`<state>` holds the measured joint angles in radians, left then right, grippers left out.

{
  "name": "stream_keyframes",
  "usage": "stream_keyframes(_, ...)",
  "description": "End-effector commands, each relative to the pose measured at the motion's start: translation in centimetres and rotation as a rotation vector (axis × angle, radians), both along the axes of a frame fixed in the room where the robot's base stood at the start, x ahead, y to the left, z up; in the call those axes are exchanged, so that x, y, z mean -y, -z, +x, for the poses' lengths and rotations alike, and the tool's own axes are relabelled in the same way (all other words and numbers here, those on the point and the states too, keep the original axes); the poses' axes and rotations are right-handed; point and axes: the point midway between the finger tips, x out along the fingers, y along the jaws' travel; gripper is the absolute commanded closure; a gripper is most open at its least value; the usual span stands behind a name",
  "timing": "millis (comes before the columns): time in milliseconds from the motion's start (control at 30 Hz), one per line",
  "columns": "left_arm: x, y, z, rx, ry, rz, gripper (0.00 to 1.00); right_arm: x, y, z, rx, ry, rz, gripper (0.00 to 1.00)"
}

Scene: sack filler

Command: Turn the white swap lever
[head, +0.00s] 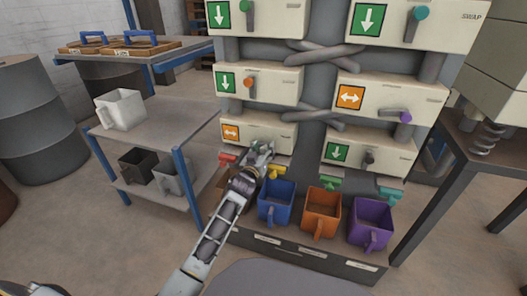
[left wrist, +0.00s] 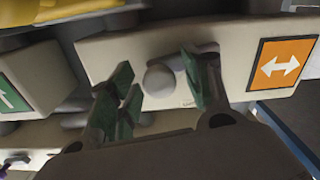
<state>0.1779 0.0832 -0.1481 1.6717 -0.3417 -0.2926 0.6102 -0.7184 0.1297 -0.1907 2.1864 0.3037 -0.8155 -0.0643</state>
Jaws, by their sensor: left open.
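The white swap lever (left wrist: 163,80) shows in the left wrist view as a rounded pale knob on a cream box (left wrist: 110,52) with an orange double-arrow sign (left wrist: 279,66). My left gripper (left wrist: 156,92) is open, with one greenish finger on each side of the knob. I cannot tell whether either finger touches it. In the head view my left gripper (head: 262,154) is in front of the lower left box (head: 240,122), to the right of its orange sign (head: 231,132), and hides the lever. My right gripper is not in view.
Other boxes carry a teal lever (head: 421,13), an orange lever (head: 249,83) and a purple lever (head: 405,117). Below stand blue (head: 277,205), orange (head: 322,215) and purple (head: 370,226) bins. A yellow spout (head: 277,172) is close beside my gripper. A table (head: 165,127) stands left.

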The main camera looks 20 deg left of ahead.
Motion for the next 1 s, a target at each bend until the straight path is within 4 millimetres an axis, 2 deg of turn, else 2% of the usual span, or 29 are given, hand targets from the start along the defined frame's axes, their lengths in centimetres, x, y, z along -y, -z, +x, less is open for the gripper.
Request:
stream_keyframes(233,-0.01,-0.04,0.01,0.000,0.000,0.000,0.52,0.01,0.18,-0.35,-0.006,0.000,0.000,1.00)
stream_keyframes(600,-0.01,-0.04,0.00,0.000,0.000,0.000,1.00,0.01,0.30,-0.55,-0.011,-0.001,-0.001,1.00)
stream_keyframes(1000,0.00,-0.11,-0.01,0.000,0.000,-0.008,1.00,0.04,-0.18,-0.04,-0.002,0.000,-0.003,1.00)
